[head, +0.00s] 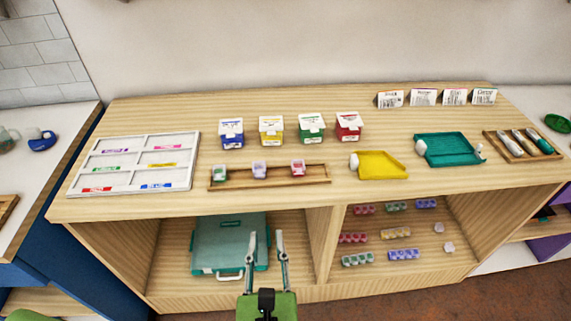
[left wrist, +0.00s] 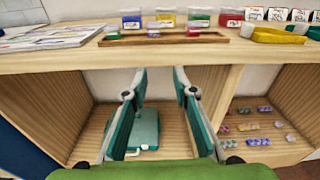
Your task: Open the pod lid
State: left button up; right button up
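A flat teal case (head: 222,240) with a white front handle (head: 230,276) lies in the left cubby under the counter. It is the likeliest pod, though no label shows this, and its lid looks shut. It also shows in the left wrist view (left wrist: 143,130), between and beyond my fingers. My left gripper (head: 266,238) is open and empty, in front of the cubby and to the right of the case's middle. In the left wrist view, the two fingers (left wrist: 159,88) are spread wide and touch nothing. My right gripper is not in view.
The wooden counter edge (head: 215,211) runs above the cubby. A divider (head: 323,243) separates it from the right cubby, which holds several bead strips (head: 395,233). On top stand a white sorting tray (head: 193,163), lidded boxes, a wooden rack (head: 270,182), a yellow tray (head: 380,166) and a teal tray (head: 452,150).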

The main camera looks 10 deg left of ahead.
pick_arm(q)
notch_tip(320, 180, up, 4)
jog(key=p, duration=0.2)
send_near(259, 175)
jog(key=shift+t+y, duration=0.4)
jog(key=x, duration=0.6)
jog(key=shift+w+d+f, duration=0.1)
jog(key=shift+w+f, duration=0.15)
jog(key=shift+f, duration=0.1)
jog(key=shift+w+f, duration=0.15)
jog(key=shift+w, duration=0.65)
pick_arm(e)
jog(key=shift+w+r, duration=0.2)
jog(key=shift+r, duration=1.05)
pick_arm(q)
grip_shut()
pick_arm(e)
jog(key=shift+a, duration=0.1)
